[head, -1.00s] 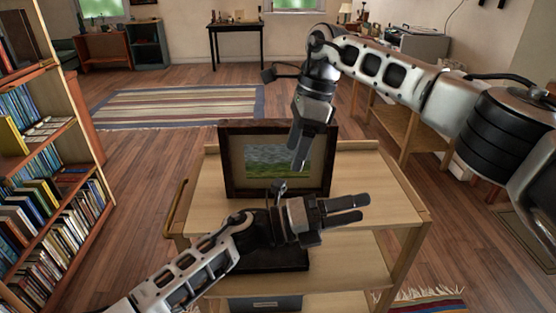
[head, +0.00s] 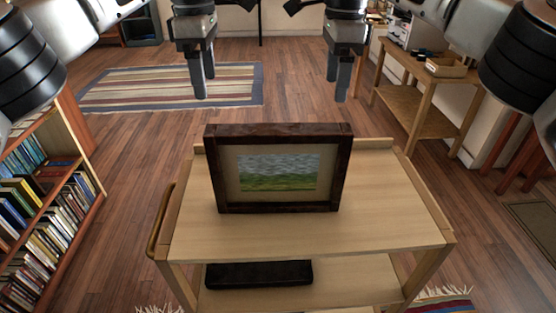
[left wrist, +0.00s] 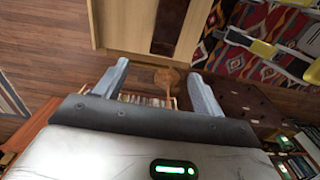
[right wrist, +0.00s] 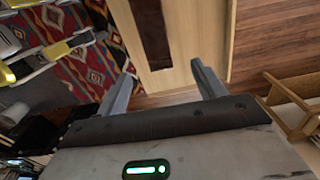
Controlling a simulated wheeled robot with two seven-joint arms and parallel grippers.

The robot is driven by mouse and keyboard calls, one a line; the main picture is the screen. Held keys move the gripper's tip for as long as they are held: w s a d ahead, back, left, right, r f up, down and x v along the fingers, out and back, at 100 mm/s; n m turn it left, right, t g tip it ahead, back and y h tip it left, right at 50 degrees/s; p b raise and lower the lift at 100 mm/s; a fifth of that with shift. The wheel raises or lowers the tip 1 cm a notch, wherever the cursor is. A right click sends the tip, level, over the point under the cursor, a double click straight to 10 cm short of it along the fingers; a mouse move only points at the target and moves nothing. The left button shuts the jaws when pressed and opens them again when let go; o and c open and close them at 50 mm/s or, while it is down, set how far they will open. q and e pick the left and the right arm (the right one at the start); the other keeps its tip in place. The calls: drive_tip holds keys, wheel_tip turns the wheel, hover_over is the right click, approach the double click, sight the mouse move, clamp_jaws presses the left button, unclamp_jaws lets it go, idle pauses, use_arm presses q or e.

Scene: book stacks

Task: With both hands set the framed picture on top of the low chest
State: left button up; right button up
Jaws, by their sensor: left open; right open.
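The framed picture (head: 278,168) has a dark brown frame and a green and grey landscape. It stands upright on the top of a light wooden cart (head: 390,220). My left gripper (head: 204,82) and my right gripper (head: 337,84) hang fingers down, open and empty, above and apart from the picture, near its left and right sides in the head view. The picture's dark top edge shows in the left wrist view (left wrist: 170,25) and right wrist view (right wrist: 151,30), outside both pairs of fingers.
A full bookcase (head: 50,215) stands at the left. A dark flat object (head: 258,273) lies on the cart's lower shelf. A wooden side table (head: 425,92) stands at the back right. A striped rug (head: 170,86) lies on open floor behind the cart.

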sight(216, 146)
use_arm(q)
drive_tip(key=f, duration=1.6)
drive_tip(key=shift+s+d, duration=0.1)
drive_tip(key=shift+s, duration=0.2)
use_arm(e)
wheel_tip(216, 146, down, 16)
drive_tip(key=shift+s, duration=0.3)
use_arm(q)
drive_tip(key=shift+c, duration=0.3)
use_arm(e)
drive_tip(key=shift+r, duration=0.1)
drive_tip(key=shift+c, duration=0.3)
use_arm(q)
drive_tip(key=shift+r, duration=0.15)
drive_tip(key=c, duration=1.4)
use_arm(e)
drive_tip(key=c, duration=1.4)
